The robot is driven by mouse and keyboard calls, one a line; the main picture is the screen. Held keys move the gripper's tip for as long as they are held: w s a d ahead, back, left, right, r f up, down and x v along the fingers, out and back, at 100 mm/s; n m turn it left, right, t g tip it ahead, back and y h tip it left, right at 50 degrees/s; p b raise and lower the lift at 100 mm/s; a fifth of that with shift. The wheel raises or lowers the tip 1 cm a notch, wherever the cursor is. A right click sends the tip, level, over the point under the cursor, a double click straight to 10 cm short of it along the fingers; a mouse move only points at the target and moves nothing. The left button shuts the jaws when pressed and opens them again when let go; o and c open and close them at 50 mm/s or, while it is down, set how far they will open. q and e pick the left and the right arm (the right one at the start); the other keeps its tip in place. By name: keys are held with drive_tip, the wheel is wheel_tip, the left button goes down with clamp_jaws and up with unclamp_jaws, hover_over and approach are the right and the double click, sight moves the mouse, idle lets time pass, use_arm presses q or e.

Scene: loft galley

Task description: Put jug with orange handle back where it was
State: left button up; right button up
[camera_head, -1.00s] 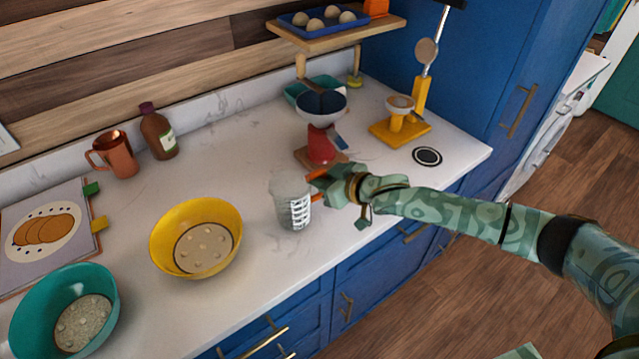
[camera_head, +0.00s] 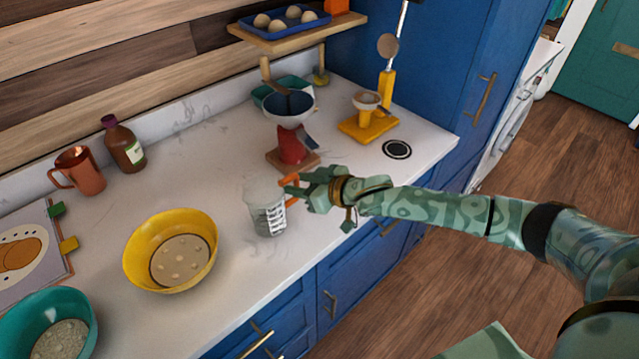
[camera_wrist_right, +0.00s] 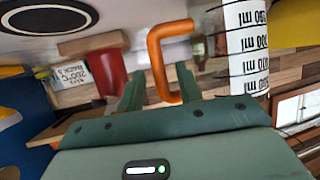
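The jug with the orange handle (camera_head: 266,210) is clear, with black measure marks, and stands upright on the counter near its front edge. Its orange handle points right, toward my right gripper (camera_head: 303,185). In the right wrist view, the orange handle (camera_wrist_right: 155,62) reaches between the two green fingers, with gaps visible beside it, so the gripper looks open around the handle. The jug's marked side (camera_wrist_right: 248,45) shows at upper right there. Whether a finger touches the handle is hard to tell. My left gripper is out of view.
A yellow bowl (camera_head: 133,260) stands left of the jug, with a teal bowl (camera_head: 15,325) beyond it. A red stand with a dark-blue bowl (camera_head: 290,145) is close behind the gripper. A yellow stand (camera_head: 365,128) and a black ring mark (camera_head: 397,149) lie to the right.

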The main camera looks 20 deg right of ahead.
drive_tip(key=p+v, duration=0.1)
drive_tip(key=v, duration=0.8)
drive_tip(key=shift+s, duration=0.2)
